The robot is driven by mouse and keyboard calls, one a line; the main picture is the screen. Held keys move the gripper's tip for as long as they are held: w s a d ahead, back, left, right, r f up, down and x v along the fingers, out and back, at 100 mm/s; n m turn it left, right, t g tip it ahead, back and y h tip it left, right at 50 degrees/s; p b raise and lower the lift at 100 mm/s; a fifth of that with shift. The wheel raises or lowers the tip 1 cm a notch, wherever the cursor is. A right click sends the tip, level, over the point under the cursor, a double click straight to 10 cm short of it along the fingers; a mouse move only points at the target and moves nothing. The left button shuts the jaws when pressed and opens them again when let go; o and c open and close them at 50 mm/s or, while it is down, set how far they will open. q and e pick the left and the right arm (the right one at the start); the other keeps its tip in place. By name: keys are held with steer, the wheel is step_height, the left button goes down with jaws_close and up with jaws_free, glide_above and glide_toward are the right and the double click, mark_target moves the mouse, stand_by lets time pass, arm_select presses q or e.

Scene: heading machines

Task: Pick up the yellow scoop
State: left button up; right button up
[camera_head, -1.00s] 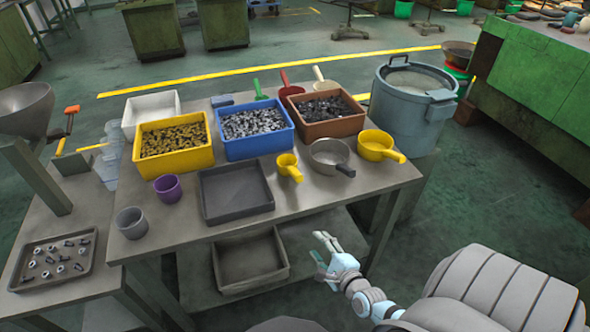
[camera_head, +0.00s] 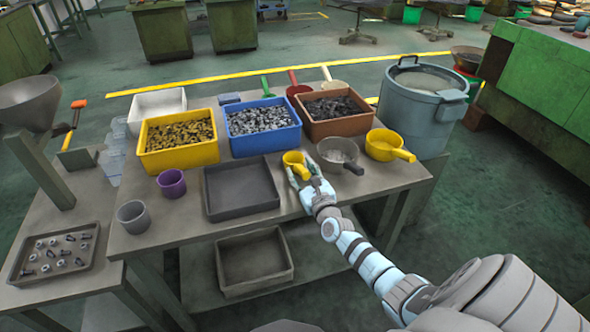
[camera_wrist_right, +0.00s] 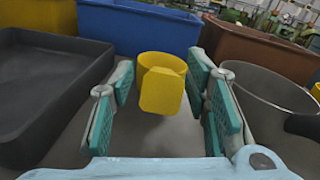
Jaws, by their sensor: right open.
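The small yellow scoop (camera_head: 293,158) stands on the grey table in front of the blue bin. In the right wrist view, the yellow scoop (camera_wrist_right: 162,82) shows between the two teal finger pads, its handle end towards the camera. My right gripper (camera_head: 304,175) reaches it from the table's front edge and partly hides its handle. In the right wrist view the jaws (camera_wrist_right: 160,105) are open, with gaps on both sides of the scoop. A second, larger yellow scoop (camera_head: 384,145) stands farther right. My left gripper is not in view.
A grey saucepan-like scoop (camera_head: 337,150) stands close to the right of my gripper. An empty dark tray (camera_head: 240,190) lies to the left. Blue (camera_head: 263,143), yellow (camera_head: 180,158) and brown bins stand behind, filled with small parts. A purple cup (camera_head: 171,183) is farther left.

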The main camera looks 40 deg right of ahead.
steer(key=shift+w+d, duration=0.1)
jaws_close()
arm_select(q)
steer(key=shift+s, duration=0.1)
